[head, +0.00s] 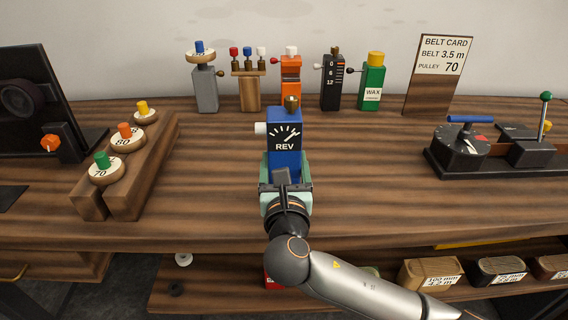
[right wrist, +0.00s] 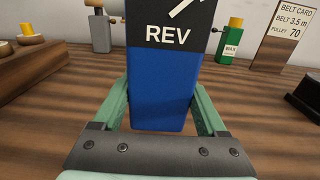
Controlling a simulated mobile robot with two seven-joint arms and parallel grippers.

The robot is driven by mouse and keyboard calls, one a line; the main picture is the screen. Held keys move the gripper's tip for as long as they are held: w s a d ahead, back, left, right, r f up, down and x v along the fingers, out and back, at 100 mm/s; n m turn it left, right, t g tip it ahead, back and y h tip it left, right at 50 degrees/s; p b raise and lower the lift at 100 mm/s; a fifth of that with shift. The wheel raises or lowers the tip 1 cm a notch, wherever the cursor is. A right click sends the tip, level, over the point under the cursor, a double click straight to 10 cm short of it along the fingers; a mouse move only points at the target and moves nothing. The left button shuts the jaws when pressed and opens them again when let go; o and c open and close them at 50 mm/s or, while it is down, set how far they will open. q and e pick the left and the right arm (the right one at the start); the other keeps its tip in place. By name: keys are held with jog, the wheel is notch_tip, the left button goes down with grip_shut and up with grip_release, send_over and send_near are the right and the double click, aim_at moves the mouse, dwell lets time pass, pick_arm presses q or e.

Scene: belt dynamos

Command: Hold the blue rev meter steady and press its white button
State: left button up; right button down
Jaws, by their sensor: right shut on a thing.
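My right gripper (head: 286,184) is shut on the lower part of the meter. My left gripper is in neither view.
Several small devices, including an orange one (head: 291,92) and a green WAX one (head: 372,85), stand behind. A pulley rack (head: 125,180) is at left, a black dial device (head: 462,150) at right. The belt card (head: 442,60) stands at back right. Bench left of the meter is clear.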

jog(key=shift+w+f+b, duration=0.6)
jog(key=shift+w+f, duration=0.45)
jog(key=shift+w, duration=0.3)
jog(key=shift+w+f+b, duration=0.55)
jog(key=shift+w+f, duration=0.5)
jog(key=shift+w, duration=0.3)
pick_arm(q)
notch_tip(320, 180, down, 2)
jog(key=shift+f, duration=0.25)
pick_arm(e)
jog(key=shift+f, duration=0.6)
pick_arm(q)
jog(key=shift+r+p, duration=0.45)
jog(key=shift+p, duration=0.05)
pick_arm(e)
jog(key=shift+f, duration=0.1)
jog(key=shift+s, duration=0.1)
jog(key=shift+f, duration=0.15)
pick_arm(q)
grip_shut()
pick_arm(e)
jog(key=shift+f, duration=0.15)
dwell(0.4)
